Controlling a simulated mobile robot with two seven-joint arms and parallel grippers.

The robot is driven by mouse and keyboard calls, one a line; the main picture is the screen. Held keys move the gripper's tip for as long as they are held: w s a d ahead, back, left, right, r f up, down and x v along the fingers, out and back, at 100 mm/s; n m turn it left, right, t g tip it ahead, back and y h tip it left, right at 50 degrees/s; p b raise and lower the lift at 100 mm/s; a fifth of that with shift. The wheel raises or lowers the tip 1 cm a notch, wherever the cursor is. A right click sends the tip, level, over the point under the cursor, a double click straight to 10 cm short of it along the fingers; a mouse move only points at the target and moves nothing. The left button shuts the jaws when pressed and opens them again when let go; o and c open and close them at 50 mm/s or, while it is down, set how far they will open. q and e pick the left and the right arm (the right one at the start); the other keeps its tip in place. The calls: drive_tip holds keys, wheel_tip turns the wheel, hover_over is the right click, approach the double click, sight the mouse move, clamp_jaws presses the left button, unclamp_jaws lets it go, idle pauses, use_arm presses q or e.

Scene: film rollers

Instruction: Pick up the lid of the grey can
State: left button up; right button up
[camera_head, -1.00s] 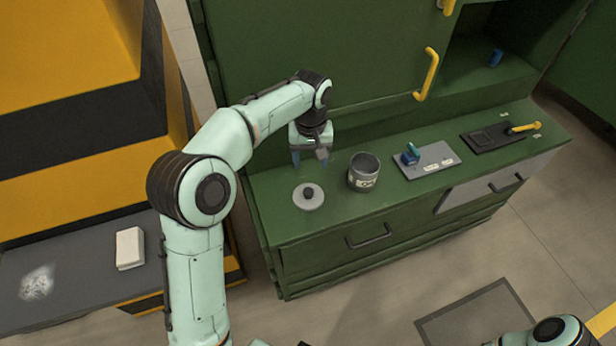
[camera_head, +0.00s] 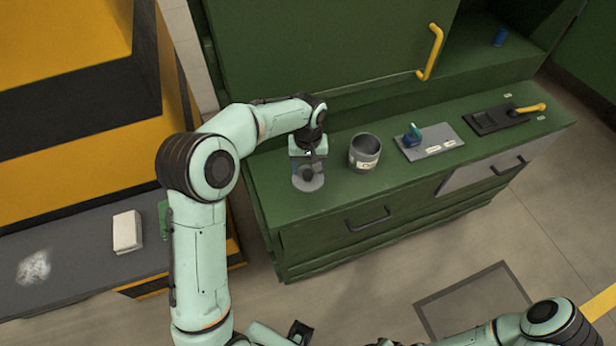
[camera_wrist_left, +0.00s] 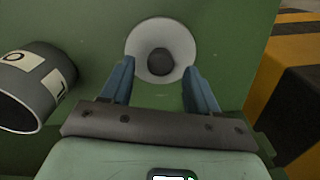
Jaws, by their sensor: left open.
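The lid (camera_head: 309,184) is a round grey disc with a dark knob, lying flat on the green counter; in the left wrist view the lid (camera_wrist_left: 139,70) shows its pale disc around the knob. The grey can (camera_head: 364,154) stands upright and open to the right of the lid; the left wrist view shows the can (camera_wrist_left: 38,88) at its left edge. My left gripper (camera_head: 307,170) is open and over the lid, covering part of it. In the left wrist view the blue fingers of my left gripper (camera_wrist_left: 158,72) are apart, with the knob between and beyond their tips. My right gripper cannot be made out.
A grey plate (camera_head: 440,144) with a blue-green part stands right of the can. A black device with a yellow handle (camera_head: 527,110) is farther right. A green cabinet wall (camera_head: 330,45) rises behind the counter. A white block (camera_head: 127,231) lies on the left bench.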

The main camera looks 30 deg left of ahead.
use_arm(q)
drive_tip(key=shift+f, duration=0.9)
clamp_jaws()
